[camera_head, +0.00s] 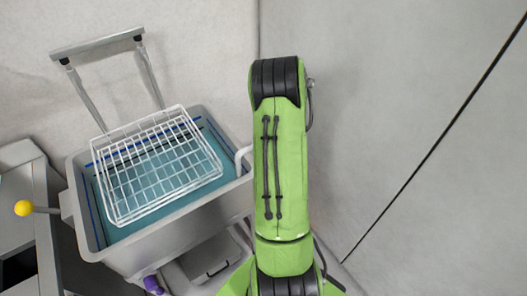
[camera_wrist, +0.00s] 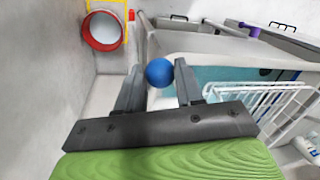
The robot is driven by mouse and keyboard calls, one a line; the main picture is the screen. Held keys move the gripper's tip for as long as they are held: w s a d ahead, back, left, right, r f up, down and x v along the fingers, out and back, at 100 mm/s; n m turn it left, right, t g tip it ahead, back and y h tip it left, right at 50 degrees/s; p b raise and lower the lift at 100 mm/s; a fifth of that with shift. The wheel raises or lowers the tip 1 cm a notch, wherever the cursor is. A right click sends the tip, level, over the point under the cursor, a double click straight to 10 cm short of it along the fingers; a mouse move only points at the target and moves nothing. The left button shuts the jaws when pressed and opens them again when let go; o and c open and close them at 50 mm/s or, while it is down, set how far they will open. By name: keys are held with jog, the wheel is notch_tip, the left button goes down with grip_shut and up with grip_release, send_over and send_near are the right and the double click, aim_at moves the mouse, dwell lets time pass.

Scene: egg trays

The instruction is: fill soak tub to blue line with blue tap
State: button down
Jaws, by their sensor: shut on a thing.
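The grey soak tub (camera_head: 72,180) stands at the left in the head view, holding teal water (camera_head: 205,187). A blue line (camera_head: 93,210) runs along its inner wall; the water surface looks near or below it, but I cannot tell the gap. The tub's pale rim (camera_wrist: 225,42) also shows in the wrist view. My gripper (camera_wrist: 160,70) is shut on the round blue knob (camera_wrist: 159,72) of the blue tap, one finger on each side. The tap's body and outlet are mostly hidden. In the head view my arm hides the gripper and knob.
A white wire basket (camera_head: 113,190) sits tilted over the tub, below a raised grey handle frame (camera_head: 97,42). A yellow ball knob (camera_head: 23,208) sticks out at far left. A red ring with a yellow surround (camera_wrist: 101,45) is on the left in the wrist view. Walls stand close.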

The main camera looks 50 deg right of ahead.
jog(key=shift+s+d+r+n+g, duration=0.15)
jog(key=shift+d+n, duration=0.4)
jog(key=shift+n, duration=0.3)
jog(key=shift+s+d+f+n+g, duration=0.15)
jog(key=shift+d+n, duration=0.35)
jog(key=shift+n, duration=0.35)
jog(key=shift+r, duration=0.15)
jog(key=c, duration=0.7)
grip_release()
jog(key=shift+w, duration=0.1)
jog(key=d+r+p, duration=0.1)
jog(key=r, duration=0.4)
jog(key=d+r+p, duration=0.1)
jog(key=r, duration=0.4)
jog(key=d+r+p, duration=0.1)
jog(key=r, duration=0.4)
jog(key=shift+w+r+p, duration=0.15)
jog(key=shift+w+p, duration=0.15)
jog(key=shift+w, duration=0.05)
